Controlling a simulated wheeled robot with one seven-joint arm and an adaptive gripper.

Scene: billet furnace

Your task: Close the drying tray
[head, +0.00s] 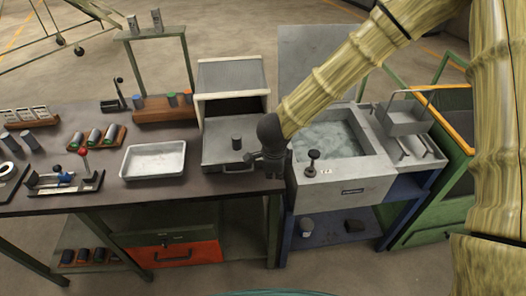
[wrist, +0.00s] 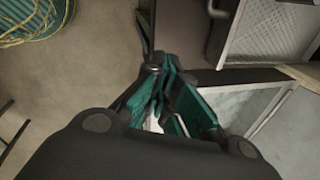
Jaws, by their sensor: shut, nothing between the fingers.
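The drying tray (head: 222,152) is a grey pull-out tray, standing out from the front of a pale grey box (head: 231,76) on the dark bench. A dark cylinder (head: 236,142) stands upright on it. My gripper (head: 254,158) is at the tray's front right corner, close to its front handle; I cannot tell whether it touches. In the wrist view, the gripper's teal fingers (wrist: 172,98) are together and empty. A meshed surface with a dark handle, apparently the tray (wrist: 268,32), shows at upper right. My gripper hides part of the tray's front right.
A grey sink (head: 345,180) with water and a black-knobbed fitting stands just right of my gripper. A shallow metal pan (head: 154,160) lies on the bench to the left. Racks of coloured cylinders (head: 165,108) stand farther left. Open floor lies in front.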

